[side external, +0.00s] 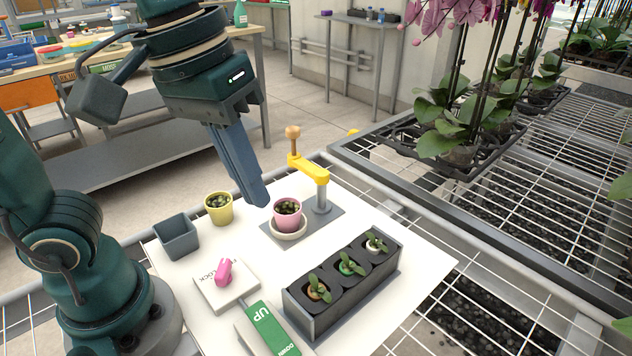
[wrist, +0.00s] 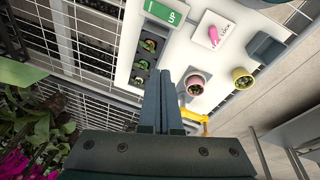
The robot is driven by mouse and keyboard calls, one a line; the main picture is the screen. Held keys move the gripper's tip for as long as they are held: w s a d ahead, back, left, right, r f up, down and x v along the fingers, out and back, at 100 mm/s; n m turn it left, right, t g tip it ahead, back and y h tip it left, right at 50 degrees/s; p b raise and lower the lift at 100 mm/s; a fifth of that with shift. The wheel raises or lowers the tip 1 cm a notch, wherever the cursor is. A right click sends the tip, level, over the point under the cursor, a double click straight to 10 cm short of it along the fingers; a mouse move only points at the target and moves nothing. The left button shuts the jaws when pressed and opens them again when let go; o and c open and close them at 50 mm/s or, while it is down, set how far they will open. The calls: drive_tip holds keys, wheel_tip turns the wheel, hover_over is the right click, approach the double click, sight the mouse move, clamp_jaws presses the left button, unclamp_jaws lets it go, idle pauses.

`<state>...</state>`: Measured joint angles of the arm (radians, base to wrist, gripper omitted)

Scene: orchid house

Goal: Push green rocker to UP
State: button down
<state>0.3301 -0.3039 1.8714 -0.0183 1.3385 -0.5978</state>
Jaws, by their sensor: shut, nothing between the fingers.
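The green rocker (side external: 268,330) sits at the front edge of the white board, with UP printed on its far end and DOWN on its near end. Its near part is cut by the picture edge, and I cannot tell for sure which way it tilts. It also shows at the top of the wrist view (wrist: 167,12), partly cut off. My gripper (side external: 256,198) is shut and empty, in the air above the board near the pink pot. In the wrist view its fingers (wrist: 163,80) are together, apart from the rocker.
A pink knob (side external: 224,271) marked LOCK stands beside the rocker. A dark planter (side external: 322,322) with several small plants is to its right. A pink pot (side external: 288,216), yellow pot (side external: 218,209), grey bin (side external: 177,238) and yellow crank arm (side external: 310,170) stand farther back.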

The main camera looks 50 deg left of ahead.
drive_tip(key=s+a+f+m+t+y, duration=0.1)
drive_tip(key=s+a+f+t, duration=0.1)
drive_tip(key=a+f, duration=0.3)
drive_tip(key=shift+a+f+m+t, duration=0.35)
drive_tip(key=shift+a+m+t, duration=0.05)
drive_tip(key=shift+a, duration=0.4)
drive_tip(key=c, duration=1.2)
unclamp_jaws()
drive_tip(key=shift+w+f+m, duration=0.15)
drive_tip(key=shift+m, duration=0.35)
drive_tip(key=shift+c, duration=0.2)
drive_tip(key=o, duration=0.4)
drive_tip(key=shift+m, duration=0.3)
drive_tip(key=m+g+y, duration=0.5)
drive_tip(key=m, duration=1.3)
hover_over(261, 315)
drive_tip(key=d, duration=0.2)
wheel_tip(261, 315, down, 8)
drive_tip(key=shift+w+d+r, duration=0.1)
drive_tip(key=shift+d+r, duration=0.05)
drive_tip(key=shift+f, duration=0.2)
drive_tip(key=shift+h, duration=0.3)
drive_tip(key=shift+x, duration=2.35)
